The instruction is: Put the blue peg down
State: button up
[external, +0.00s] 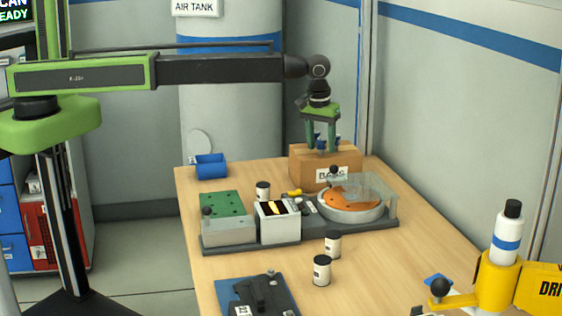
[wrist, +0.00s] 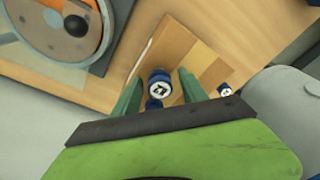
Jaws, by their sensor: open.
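A blue peg (wrist: 159,82) with a white marked end cap shows between the two green fingers of my gripper (wrist: 161,89) in the wrist view. My gripper (external: 321,149) is open, fingers pointing down over the brown box (external: 350,160) at the back of the table. In the external view the blue peg (external: 321,144) shows between the fingers at the box top. Its lower end is hidden, so I cannot tell how it is seated.
A fixture tray (external: 290,240) with a round orange-and-white dial (external: 350,205) stands in front of the box. A blue bin (external: 211,166) is at the back left. Black-capped white jars (external: 321,270) stand in front. A yellow driver stand (external: 497,285) is at the right.

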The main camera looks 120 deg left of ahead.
notch_tip(320, 180, up, 12)
jog(key=d+p, duration=0.1)
jog(key=p, duration=1)
jog(key=shift+d, duration=0.4)
jog(key=shift+d+f, duration=0.1)
jog(key=s+d+m, duration=0.2)
jog(key=d+m, duration=0.2)
jog(key=d, duration=0.8)
jog(key=s+d+m, duration=0.2)
jog(key=d+m, duration=0.1)
jog(key=d, duration=0.9)
jog(key=s+d+m+h, duration=0.1)
jog(key=s+d+m, duration=0.4)
jog(key=d, duration=0.7)
jog(key=s+d+m, duration=0.6)
jog(key=s+d, duration=0.3)
jog(key=d, duration=0.3)
jog(key=shift+s+d+f+h, duration=0.15)
jog(key=shift+s+h, duration=0.1)
jog(key=shift+h, duration=0.15)
